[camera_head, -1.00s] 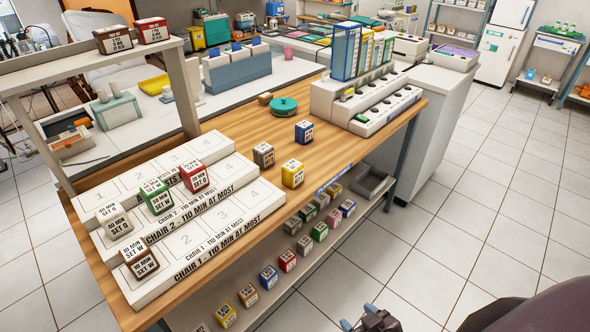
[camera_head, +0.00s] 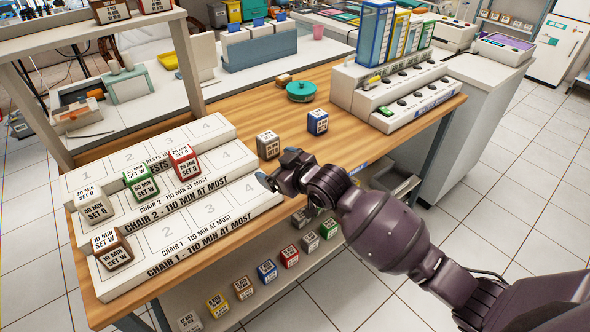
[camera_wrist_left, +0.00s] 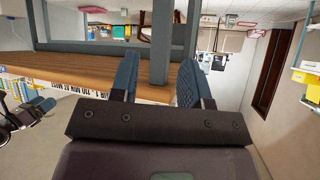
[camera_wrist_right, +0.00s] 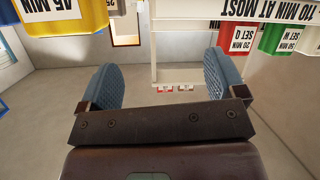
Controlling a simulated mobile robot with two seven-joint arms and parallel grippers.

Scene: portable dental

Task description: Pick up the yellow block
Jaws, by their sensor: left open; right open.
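The yellow block (camera_wrist_right: 95,14), with "45 MIN" lettering, shows at the upper left of the right wrist view, outside the gap between the fingers. In the head view it is hidden behind my right gripper (camera_head: 274,172). My right gripper is open and empty, over the front edge of the wooden table, right of the chair racks. Its spread fingers also show in the right wrist view (camera_wrist_right: 165,84). My left gripper (camera_wrist_left: 157,82) is open and empty in the left wrist view, with the wooden tabletop beyond it; it is outside the head view.
A grey block (camera_head: 268,145) and a blue block (camera_head: 318,121) stand on the table near my right gripper. The stepped chair racks (camera_head: 190,235) hold several blocks at left. A white holder (camera_head: 390,105) stands at right. Another yellow block (camera_head: 217,304) is on the lower shelf.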

